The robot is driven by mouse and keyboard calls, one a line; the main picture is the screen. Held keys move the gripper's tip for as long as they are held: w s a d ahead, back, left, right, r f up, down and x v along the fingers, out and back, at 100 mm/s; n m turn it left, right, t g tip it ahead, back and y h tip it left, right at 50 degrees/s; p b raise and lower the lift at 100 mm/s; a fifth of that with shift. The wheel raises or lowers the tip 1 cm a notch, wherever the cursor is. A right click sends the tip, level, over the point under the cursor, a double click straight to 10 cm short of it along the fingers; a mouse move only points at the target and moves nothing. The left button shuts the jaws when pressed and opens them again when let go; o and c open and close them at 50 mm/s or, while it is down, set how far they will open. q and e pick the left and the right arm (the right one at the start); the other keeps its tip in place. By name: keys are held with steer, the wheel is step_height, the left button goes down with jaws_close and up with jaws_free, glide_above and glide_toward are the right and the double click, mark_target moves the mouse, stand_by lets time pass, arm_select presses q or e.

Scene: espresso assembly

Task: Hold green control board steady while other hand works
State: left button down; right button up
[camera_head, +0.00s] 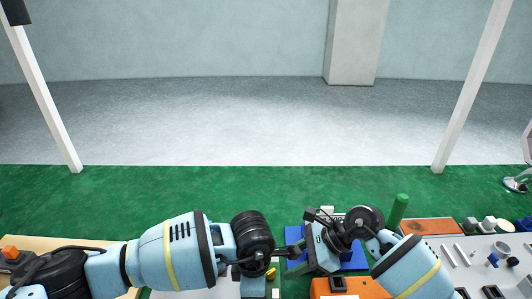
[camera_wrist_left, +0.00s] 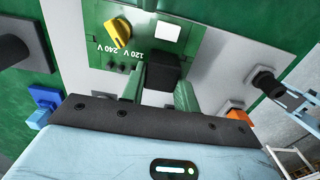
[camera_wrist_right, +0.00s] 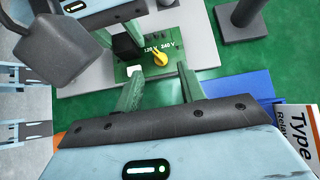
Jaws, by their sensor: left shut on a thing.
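The green control board (camera_wrist_left: 97,15) lies on a pale grey plate in the left wrist view, with a yellow knob (camera_wrist_left: 120,30), "120 V 240 V" markings and a black block (camera_wrist_left: 163,72). My left gripper (camera_wrist_left: 160,92) has its green fingers either side of the black block, closed on it. The board also shows in the right wrist view (camera_wrist_right: 178,70). My right gripper (camera_wrist_right: 158,88) is open and empty, its fingers apart, with the yellow knob (camera_wrist_right: 160,58) beyond the gap. In the head view, the arms hide most of the board.
A blue mat (camera_head: 354,261) and an orange box (camera_head: 322,290) lie by my right arm. A green cylinder (camera_head: 398,210) stands behind it. A pale tray (camera_head: 460,270) with several small parts is at right. A box with "Type" lettering (camera_wrist_right: 301,130) is close to my right gripper.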

mark_target(274, 271)
steer(key=shift+x, duration=2.5)
